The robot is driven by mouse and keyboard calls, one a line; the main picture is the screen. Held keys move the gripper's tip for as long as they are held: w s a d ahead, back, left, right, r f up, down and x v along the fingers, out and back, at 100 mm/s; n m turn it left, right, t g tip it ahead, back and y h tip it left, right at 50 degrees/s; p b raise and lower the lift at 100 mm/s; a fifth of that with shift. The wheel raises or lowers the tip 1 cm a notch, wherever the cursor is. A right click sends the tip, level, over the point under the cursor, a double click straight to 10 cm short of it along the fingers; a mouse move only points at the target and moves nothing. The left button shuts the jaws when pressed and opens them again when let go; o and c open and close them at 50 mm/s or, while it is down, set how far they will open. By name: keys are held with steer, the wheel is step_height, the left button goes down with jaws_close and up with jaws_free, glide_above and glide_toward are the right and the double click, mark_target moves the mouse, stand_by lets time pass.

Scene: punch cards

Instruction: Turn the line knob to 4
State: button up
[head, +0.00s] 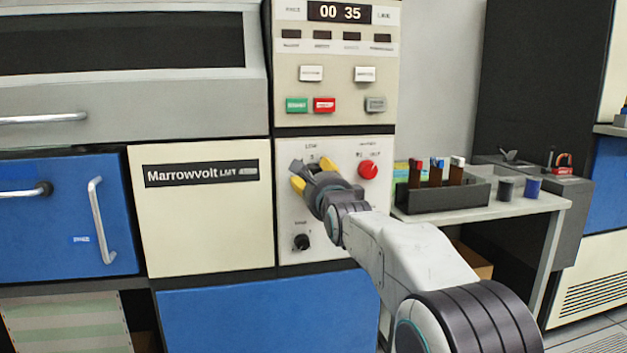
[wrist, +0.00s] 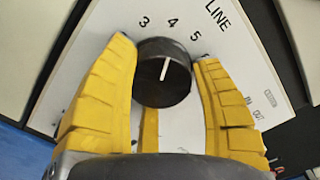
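The line knob (wrist: 162,76) is a round black knob with a white pointer line. It sits on a white panel face (wrist: 88,62) under the printed numbers 3, 4 and 5 and the word LINE. In the wrist view its pointer is aimed up at the 4. My gripper (wrist: 166,62) has yellow fingers on both sides of the knob, and their tips appear to touch its sides. Another yellow finger shows below the knob. In the head view my gripper (head: 312,176) is against the panel and hides the knob.
A red knob (head: 368,169) is to the right of my gripper and a black knob (head: 301,242) is below it. Above are a display (head: 340,12) reading 00 35 and several buttons. A side table (head: 520,205) with a dark tray (head: 440,197) stands at the right.

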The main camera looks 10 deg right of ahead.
steer(key=shift+o, duration=1.4)
steer(key=shift+d+f, duration=0.1)
steer(key=shift+d, duration=0.2)
steer(key=shift+o, duration=1)
steer(key=shift+a, duration=0.1)
steer(key=shift+a, duration=0.1)
steer(key=s, duration=1.2)
